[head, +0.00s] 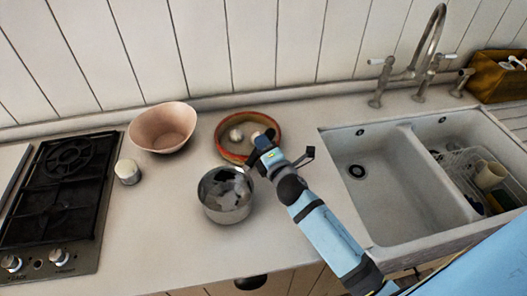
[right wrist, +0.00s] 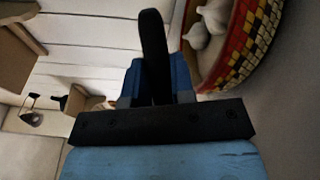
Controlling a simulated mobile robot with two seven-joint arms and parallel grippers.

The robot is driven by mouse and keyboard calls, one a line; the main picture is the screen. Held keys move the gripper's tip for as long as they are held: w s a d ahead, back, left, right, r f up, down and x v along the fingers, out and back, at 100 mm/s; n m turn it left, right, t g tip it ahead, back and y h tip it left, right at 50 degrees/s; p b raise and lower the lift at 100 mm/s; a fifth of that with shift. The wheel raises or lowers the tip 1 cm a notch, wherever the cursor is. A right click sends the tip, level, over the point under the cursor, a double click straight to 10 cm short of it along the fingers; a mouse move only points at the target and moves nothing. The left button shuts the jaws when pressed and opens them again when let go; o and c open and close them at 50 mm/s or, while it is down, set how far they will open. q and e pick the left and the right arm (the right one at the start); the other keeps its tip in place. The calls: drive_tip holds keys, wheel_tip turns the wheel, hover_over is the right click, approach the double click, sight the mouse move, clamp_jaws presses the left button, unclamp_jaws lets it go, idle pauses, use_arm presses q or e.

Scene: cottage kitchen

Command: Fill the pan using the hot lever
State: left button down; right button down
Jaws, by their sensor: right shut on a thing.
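The pan (head: 226,196) is a round silver metal vessel, upright on the counter, with its open top showing. My right gripper (head: 262,147) is at the pan's far right rim, shut on the pan's handle, which my gripper mostly hides. In the right wrist view a dark upright bar (right wrist: 155,50) stands between the blue jaw parts. The tap (head: 432,40) stands behind the sink, with a white-tipped lever (head: 376,62) on its left and another lever (head: 447,57) on its right. I cannot read which is hot. My left gripper is not in view.
A patterned bowl with garlic (head: 232,125) is just behind my right gripper. A pink bowl (head: 162,127), a white jar (head: 128,171) and a gas hob (head: 62,195) are to the left. The double sink (head: 400,195) has a dish rack in its right basin.

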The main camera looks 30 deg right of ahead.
drive_tip(key=shift+f, duration=1.15)
drive_tip(key=c, duration=1.4)
unclamp_jaws()
drive_tip(key=shift+f, duration=0.15)
drive_tip(key=shift+o, duration=0.7)
